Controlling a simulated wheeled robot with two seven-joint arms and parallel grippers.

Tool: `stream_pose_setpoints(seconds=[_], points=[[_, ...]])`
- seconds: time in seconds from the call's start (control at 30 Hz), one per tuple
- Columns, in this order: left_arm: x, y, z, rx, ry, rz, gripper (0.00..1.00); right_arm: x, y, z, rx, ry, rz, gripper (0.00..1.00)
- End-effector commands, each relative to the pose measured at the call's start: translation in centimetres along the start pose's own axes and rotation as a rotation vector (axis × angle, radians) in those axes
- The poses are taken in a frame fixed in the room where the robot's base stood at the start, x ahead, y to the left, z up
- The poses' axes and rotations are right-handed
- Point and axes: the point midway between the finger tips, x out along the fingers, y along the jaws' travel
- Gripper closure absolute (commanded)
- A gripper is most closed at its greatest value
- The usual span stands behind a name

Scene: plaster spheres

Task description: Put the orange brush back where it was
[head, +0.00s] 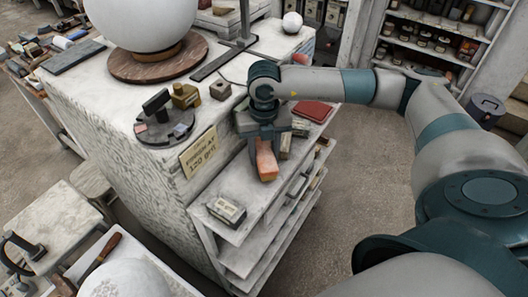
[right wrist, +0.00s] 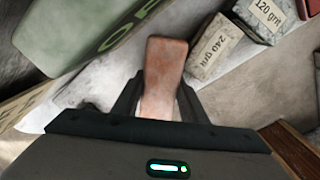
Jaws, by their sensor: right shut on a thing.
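The orange brush (head: 266,160) shows in the head view as an orange-brown block below my right gripper (head: 264,139). My right gripper is shut on it, and the brush points toward the front of the white shelf top (head: 228,233). In the right wrist view the brush (right wrist: 165,70) sticks out between the two dark fingers. My left gripper is not in view.
Grit boxes (right wrist: 213,47) and a green box (right wrist: 75,30) lie close to the brush. A small box (head: 226,211) lies on the shelf's front part, with bare surface around it. A red box (head: 312,111) is behind. The large white sphere (head: 142,18) stands on the block at left.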

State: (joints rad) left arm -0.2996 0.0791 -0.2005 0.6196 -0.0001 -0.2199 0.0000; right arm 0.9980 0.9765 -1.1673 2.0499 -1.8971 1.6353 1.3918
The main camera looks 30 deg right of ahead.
Motion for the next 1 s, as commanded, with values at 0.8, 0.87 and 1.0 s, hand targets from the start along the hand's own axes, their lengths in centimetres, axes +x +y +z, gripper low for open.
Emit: stream_pose_setpoints(seconds=[0.8, 0.87, 1.0], points=[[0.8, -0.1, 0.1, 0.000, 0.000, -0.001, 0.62, 0.6, 0.0, 0.0, 0.000, 0.000, 0.000, 0.42], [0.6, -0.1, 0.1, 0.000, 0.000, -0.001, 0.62, 0.5, 0.0, 0.0, 0.000, 0.000, 0.000, 0.42], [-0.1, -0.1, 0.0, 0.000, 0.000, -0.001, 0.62, -0.2, 0.0, 0.0, 0.000, -0.001, 0.000, 0.42]])
